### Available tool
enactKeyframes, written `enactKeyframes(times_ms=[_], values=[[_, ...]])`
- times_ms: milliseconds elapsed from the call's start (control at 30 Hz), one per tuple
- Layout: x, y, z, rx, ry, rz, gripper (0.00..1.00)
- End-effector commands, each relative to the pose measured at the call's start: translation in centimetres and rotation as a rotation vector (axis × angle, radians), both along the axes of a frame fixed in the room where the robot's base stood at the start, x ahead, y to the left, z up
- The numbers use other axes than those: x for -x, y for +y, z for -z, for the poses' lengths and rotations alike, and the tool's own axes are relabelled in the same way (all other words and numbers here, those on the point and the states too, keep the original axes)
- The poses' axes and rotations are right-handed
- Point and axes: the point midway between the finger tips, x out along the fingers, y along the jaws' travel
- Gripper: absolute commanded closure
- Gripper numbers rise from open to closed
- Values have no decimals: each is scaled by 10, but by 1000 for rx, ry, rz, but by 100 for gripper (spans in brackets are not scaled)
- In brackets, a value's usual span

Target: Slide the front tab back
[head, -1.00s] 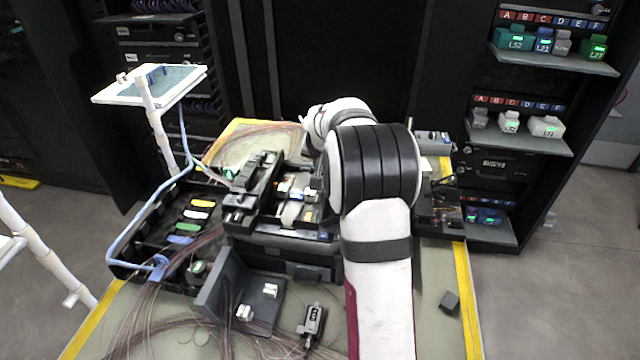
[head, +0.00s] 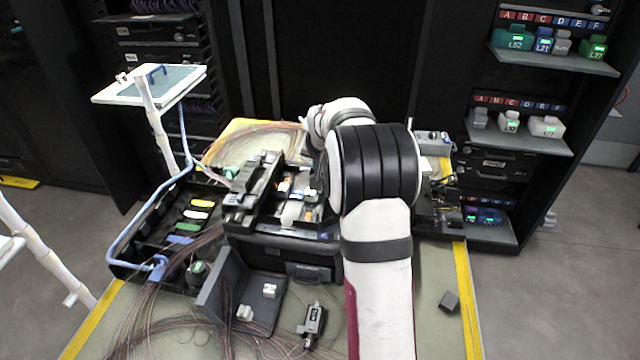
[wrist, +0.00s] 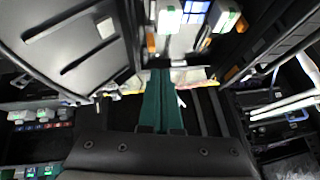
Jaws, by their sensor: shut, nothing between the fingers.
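The splicer (head: 285,245) is a dark machine in the middle of the table, with its top open and white and orange parts inside. In the wrist view, white blocks with green edges (wrist: 168,17) and (wrist: 226,17) and small orange pieces (wrist: 150,42) show at the top, beyond the fingertips. I cannot tell which piece is the front tab. My gripper (wrist: 160,74) has two dark green fingers lying together, with nothing seen between them. The fingertips point at the splicer's interior; contact is unclear. In the head view, my arm hides the gripper and the splicer's right part.
A black tray (head: 175,245) with coloured pieces lies left of the splicer. A grey bracket (head: 250,290) with white pieces and a small device (head: 313,322) stand in front, among loose fibres. A tablet (head: 150,84) stands at back left. Shelves (head: 540,60) rise at right.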

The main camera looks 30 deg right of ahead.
Motion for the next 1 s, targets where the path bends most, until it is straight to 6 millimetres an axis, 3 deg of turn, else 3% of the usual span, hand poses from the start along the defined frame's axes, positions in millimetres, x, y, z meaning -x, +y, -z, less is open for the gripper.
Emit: enactKeyframes(times_ms=[1000], values=[[11, 7, 0, 0, 0, 0, 100]])
